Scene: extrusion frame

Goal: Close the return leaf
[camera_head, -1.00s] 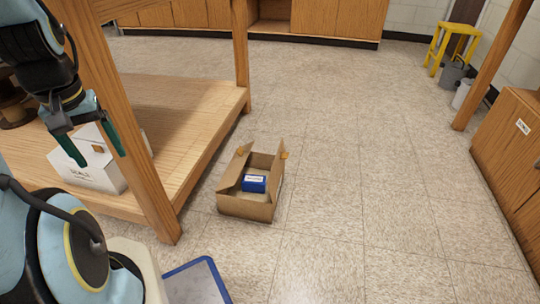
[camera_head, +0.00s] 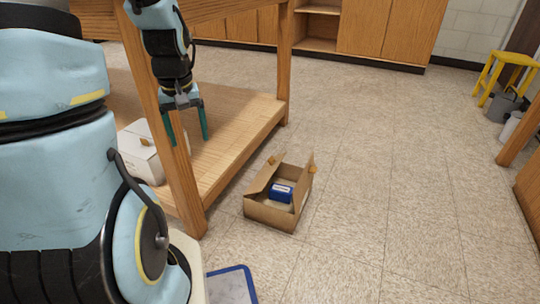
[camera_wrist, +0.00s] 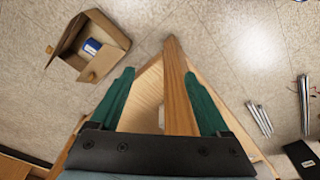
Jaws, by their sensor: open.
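An open cardboard box (camera_head: 270,213) sits on the floor right of the wooden bench, with a blue packet (camera_head: 282,193) inside. Its left flap (camera_head: 261,176) and right flap (camera_head: 304,186) stand up, each with an orange tab at its top. I cannot tell which is the return leaf. The wrist view shows the box (camera_wrist: 67,62) and packet (camera_wrist: 92,46) at upper left. My gripper (camera_head: 188,140) is open, with green fingers pointing down, left of and above the box, touching neither flap. In the wrist view my gripper (camera_wrist: 160,73) has a wooden post between its fingers in the picture.
The bench's front post (camera_head: 176,150) stands close to my gripper. A white box (camera_head: 140,150) is on the bench's lower shelf (camera_head: 235,130). A blue-edged tray (camera_head: 232,285) is at the bottom. Floor right of the cardboard box is clear. A yellow stool (camera_head: 505,75) stands far right.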

